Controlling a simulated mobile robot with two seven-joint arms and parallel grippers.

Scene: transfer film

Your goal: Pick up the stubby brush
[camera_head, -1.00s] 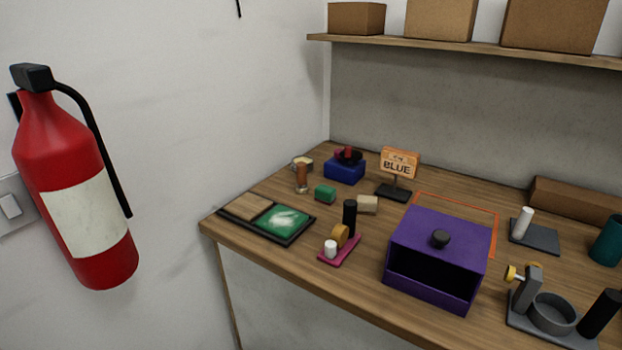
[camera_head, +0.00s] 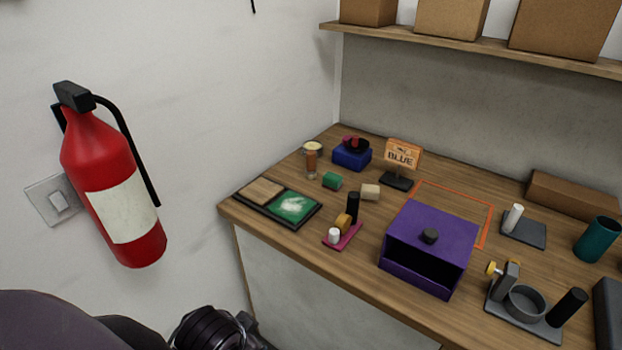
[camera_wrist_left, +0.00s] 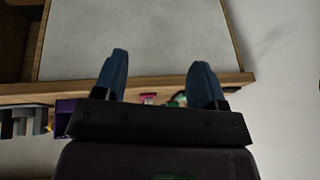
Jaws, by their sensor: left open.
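A short upright brown piece with a paler lower end (camera_head: 311,163), which looks like the stubby brush, stands near the back left of the bench, in front of a small tan-topped round container (camera_head: 312,148). It is small, so I cannot be certain. I cannot make it out in the left wrist view. My left gripper (camera_wrist_left: 160,80) is open and empty, its two blue fingers wide apart, with the bench edge behind them. In the head view only dark parts of my left arm (camera_head: 210,329) show at the bottom, below and in front of the bench. My right gripper is not in view.
A red fire extinguisher (camera_head: 112,185) hangs on the left wall.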

